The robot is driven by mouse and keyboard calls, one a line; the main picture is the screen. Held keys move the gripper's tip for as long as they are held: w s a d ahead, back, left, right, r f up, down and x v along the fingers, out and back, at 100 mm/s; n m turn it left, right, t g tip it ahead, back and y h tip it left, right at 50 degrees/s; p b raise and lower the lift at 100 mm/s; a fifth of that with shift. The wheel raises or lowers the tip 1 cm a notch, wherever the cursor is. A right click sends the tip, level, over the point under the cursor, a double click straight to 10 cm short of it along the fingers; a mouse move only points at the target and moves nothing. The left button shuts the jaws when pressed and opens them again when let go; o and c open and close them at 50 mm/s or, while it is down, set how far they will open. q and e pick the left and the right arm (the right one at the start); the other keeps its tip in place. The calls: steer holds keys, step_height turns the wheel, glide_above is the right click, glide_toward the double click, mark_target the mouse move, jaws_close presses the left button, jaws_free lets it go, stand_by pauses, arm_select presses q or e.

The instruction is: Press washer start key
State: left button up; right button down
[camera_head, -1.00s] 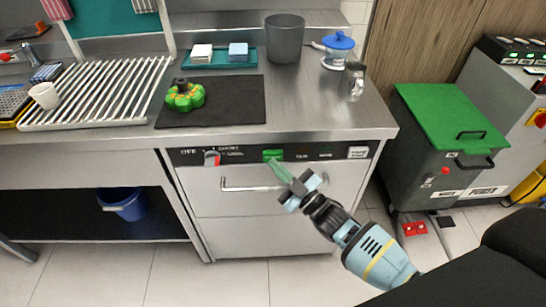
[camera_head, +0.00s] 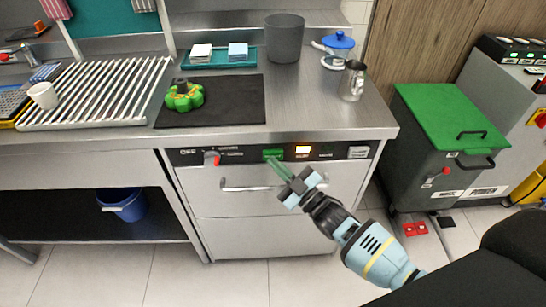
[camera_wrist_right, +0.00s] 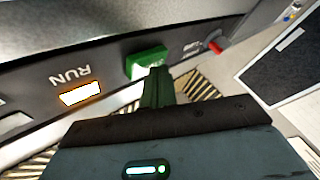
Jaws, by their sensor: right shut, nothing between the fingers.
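The washer (camera_head: 270,185) is a steel front-loader under the counter, with a dark control strip along its top. Its green start key (camera_head: 273,154) sits mid-strip; it also shows in the right wrist view (camera_wrist_right: 147,61). My right gripper (camera_head: 272,162) is shut and empty, its green fingertips right at the key. In the right wrist view the fingertips (camera_wrist_right: 157,75) overlap the key's lower edge; I cannot tell whether they touch it. An orange RUN light (camera_head: 302,150) glows right of the key, and it glows in the wrist view too (camera_wrist_right: 80,93). My left gripper is not in view.
A red-marked knob (camera_head: 212,158) sticks out left on the strip. The door handle (camera_head: 245,187) runs below the key. A green-lidded grey bin (camera_head: 445,120) stands to the right. The counter above holds a black mat (camera_head: 235,100) and a steel jug (camera_head: 352,82).

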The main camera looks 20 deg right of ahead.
steer(key=shift+w, duration=0.1)
stand_by(0.5)
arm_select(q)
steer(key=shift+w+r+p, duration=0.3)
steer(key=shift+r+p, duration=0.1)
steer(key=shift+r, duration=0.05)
arm_select(e)
steer(key=shift+s+a, duration=0.2)
steer(key=shift+s, duration=0.65)
steer(key=shift+s, duration=0.1)
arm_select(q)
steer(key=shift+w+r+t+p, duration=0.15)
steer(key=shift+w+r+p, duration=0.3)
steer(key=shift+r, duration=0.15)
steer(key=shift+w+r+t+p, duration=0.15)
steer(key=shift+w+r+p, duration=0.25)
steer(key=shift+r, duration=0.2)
arm_select(e)
steer(key=s, duration=0.2)
steer(key=s+a, duration=0.1)
steer(key=s, duration=0.1)
steer(key=shift+s+a, duration=0.2)
steer(key=shift+s, duration=0.15)
